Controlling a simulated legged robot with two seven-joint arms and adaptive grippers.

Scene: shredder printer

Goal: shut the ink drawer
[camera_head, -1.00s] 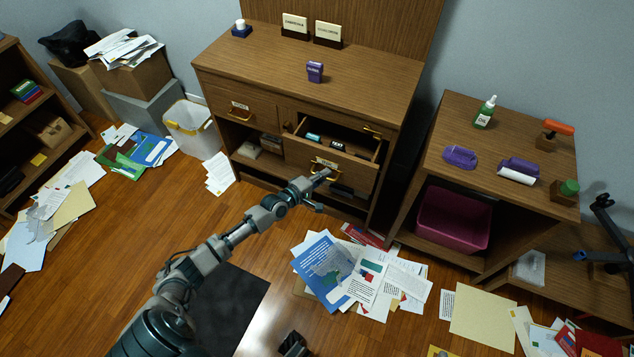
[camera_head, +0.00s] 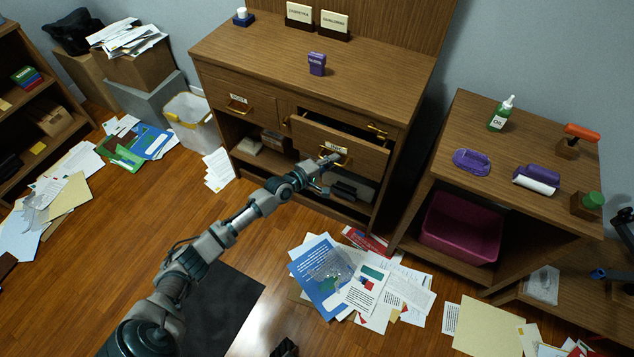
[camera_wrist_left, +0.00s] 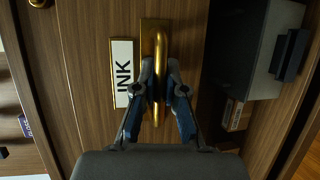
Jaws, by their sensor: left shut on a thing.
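The ink drawer (camera_head: 366,156) is in the middle of the wooden cabinet and stands partly open, with a narrow gap above its front. Its label reads INK in the left wrist view (camera_wrist_left: 123,74). My left gripper (camera_head: 328,168) is at the drawer front. In the left wrist view its two fingers (camera_wrist_left: 160,92) are closed around the brass handle (camera_wrist_left: 160,48), one on each side. The drawer's contents are mostly hidden. A dark shape cut off at the bottom edge of the head view may be my right gripper, but this is unclear.
Below the drawer is an open shelf with dark items (camera_head: 352,186). A purple stamp (camera_head: 317,64) stands on the cabinet top (camera_head: 260,50). A side table (camera_head: 530,150) with a magenta bin (camera_head: 461,228) is at right. Papers (camera_head: 365,285) litter the floor.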

